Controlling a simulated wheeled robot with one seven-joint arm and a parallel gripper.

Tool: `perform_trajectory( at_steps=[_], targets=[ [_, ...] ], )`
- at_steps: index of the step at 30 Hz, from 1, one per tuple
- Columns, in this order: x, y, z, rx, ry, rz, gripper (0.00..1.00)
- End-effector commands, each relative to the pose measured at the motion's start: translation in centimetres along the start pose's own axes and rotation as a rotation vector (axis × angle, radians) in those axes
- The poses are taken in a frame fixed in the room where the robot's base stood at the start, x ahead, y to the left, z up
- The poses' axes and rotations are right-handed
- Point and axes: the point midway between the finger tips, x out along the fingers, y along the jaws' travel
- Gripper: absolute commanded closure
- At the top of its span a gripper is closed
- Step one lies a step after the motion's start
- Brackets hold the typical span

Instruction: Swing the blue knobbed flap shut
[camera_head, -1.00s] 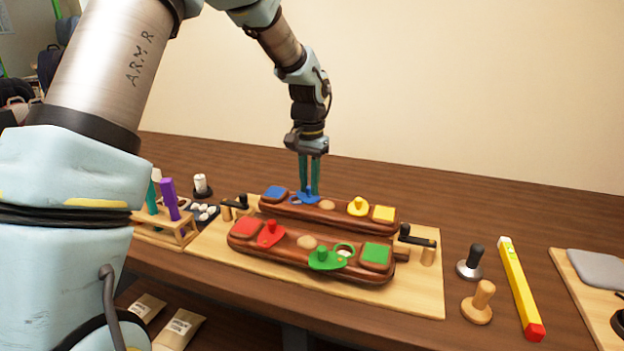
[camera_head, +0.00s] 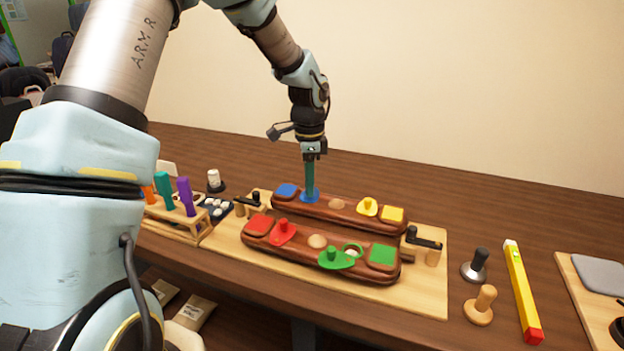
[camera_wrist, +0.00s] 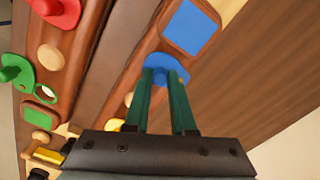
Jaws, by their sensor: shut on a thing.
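The blue knobbed flap (camera_head: 314,197) sits on the rear dark-red wooden block (camera_head: 345,218), close to the blue square pad (camera_head: 287,190). My gripper (camera_head: 310,190) points straight down, its teal fingers shut on the flap's knob. The wrist view shows my gripper (camera_wrist: 161,74) with a finger on each side of the blue flap (camera_wrist: 166,62), below the blue square (camera_wrist: 190,27). The fingers hide the knob and part of the flap. I cannot tell whether a hole beneath it is fully covered.
The front block (camera_head: 300,254) carries a red flap (camera_head: 284,233) and a green flap (camera_head: 334,261), with a green ring beside the latter. A yellow flap (camera_head: 367,208) is on the rear block. Black-handled clamps (camera_head: 424,241) stand at both ends. A tool rack (camera_head: 176,224) is left.

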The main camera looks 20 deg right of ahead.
Motion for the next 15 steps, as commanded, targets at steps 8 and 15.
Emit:
perform_trajectory(
  at_steps=[8, 15],
  targets=[
    [-0.11, -0.17, 0.22, 0.097, 0.001, -0.001, 1.00],
    [-0.06, -0.20, 0.28, 0.119, 0.001, -0.001, 1.00]
  ],
)
